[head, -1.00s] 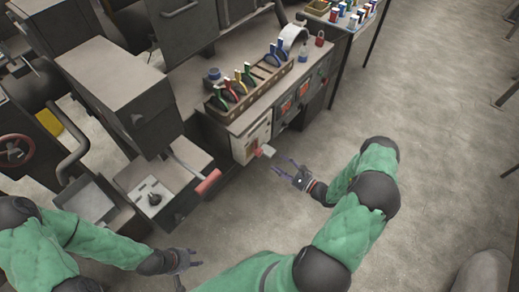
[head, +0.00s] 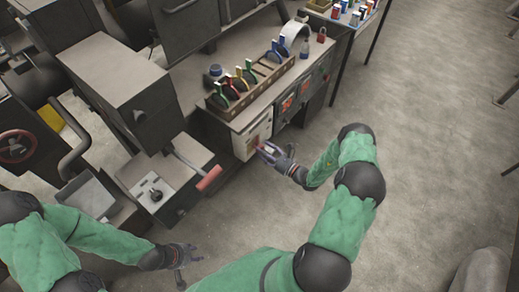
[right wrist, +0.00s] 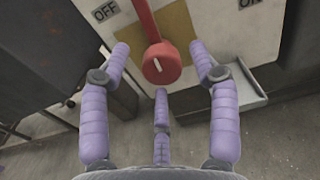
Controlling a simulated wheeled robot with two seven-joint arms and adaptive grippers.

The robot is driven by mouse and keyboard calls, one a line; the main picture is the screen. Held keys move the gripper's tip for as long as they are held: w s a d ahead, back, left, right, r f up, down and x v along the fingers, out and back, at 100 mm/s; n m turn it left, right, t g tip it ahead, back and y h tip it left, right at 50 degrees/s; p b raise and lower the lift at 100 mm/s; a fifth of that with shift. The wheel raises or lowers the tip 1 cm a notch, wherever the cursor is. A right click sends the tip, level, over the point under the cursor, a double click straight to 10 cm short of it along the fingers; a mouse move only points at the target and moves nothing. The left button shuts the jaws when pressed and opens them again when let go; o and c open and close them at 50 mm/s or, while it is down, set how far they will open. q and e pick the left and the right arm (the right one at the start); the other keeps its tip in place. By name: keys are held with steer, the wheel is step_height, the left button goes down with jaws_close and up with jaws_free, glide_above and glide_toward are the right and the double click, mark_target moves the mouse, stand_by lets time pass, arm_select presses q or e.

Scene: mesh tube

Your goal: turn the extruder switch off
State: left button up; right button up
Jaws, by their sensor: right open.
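The extruder switch is a red rotary handle (right wrist: 161,62) on a yellow plate (right wrist: 179,26) on a pale panel, seen in the right wrist view. An OFF label (right wrist: 105,12) is at its left and a partly cut ON label (right wrist: 249,2) at its right. Its lever points up in that view. My right gripper (right wrist: 161,75) is open, its purple fingers on either side of the red knob; I cannot tell if they touch it. In the head view my right gripper (head: 266,152) is at the pale panel (head: 252,136) and hides most of the switch. My left gripper (head: 193,257) is low and away from the panel, seemingly empty.
A rack of coloured tools (head: 245,84) stands on the bench above. The floor (head: 430,150) at the right is clear.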

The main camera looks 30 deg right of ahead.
steer(key=shift+x, duration=1.45)
